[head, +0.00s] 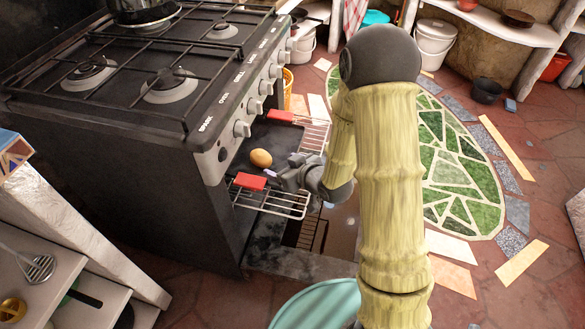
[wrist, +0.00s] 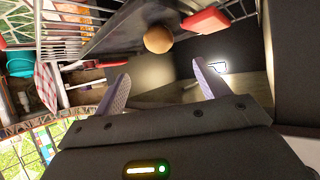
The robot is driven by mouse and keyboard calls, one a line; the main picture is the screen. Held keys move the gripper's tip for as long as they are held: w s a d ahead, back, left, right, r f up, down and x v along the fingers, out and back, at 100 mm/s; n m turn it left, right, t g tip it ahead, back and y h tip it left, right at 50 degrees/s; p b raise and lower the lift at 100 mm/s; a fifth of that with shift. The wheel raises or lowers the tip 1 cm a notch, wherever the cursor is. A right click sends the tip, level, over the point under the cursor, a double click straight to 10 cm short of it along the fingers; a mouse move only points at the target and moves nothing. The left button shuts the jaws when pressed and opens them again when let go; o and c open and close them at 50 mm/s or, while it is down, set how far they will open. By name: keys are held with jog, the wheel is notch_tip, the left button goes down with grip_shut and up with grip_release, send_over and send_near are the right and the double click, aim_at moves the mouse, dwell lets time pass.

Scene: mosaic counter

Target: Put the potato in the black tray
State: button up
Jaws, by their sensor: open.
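The brown potato (head: 261,158) lies on the dark surface of the black tray (head: 282,140), which sits on the pulled-out oven rack. In the wrist view the potato (wrist: 158,39) rests against the black tray (wrist: 118,32), just beyond my fingertips. My gripper (head: 273,175) is at the front of the rack, to the right of and a little below the potato in the head view. In the wrist view my gripper (wrist: 160,76) has its two fingers spread apart with nothing between them. Part of the tray is hidden inside the oven.
The wire oven rack (head: 290,208) sticks out with red pieces at its near corner (head: 250,181) and far corner (head: 281,115). The stove (head: 130,95) with its knobs overhangs the tray. A teal round object (head: 318,305) is below. Tiled floor lies open to the right.

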jog(key=s+d+r+m+g+h, duration=0.35)
jog(key=s+d+h, duration=0.25)
jog(key=d, duration=0.4)
jog(key=s+d+r+m+g, duration=0.1)
jog(key=s+r+g, duration=0.1)
jog(key=s, duration=0.3)
jog(key=s+d+r+m+g+h, duration=0.1)
jog(key=s+r+m+g, duration=0.1)
jog(key=s, duration=0.4)
jog(key=shift+s+d+r, duration=0.15)
jog(key=shift+d+r, duration=0.25)
jog(key=shift+r+m, duration=0.1)
jog(key=shift+m, duration=0.15)
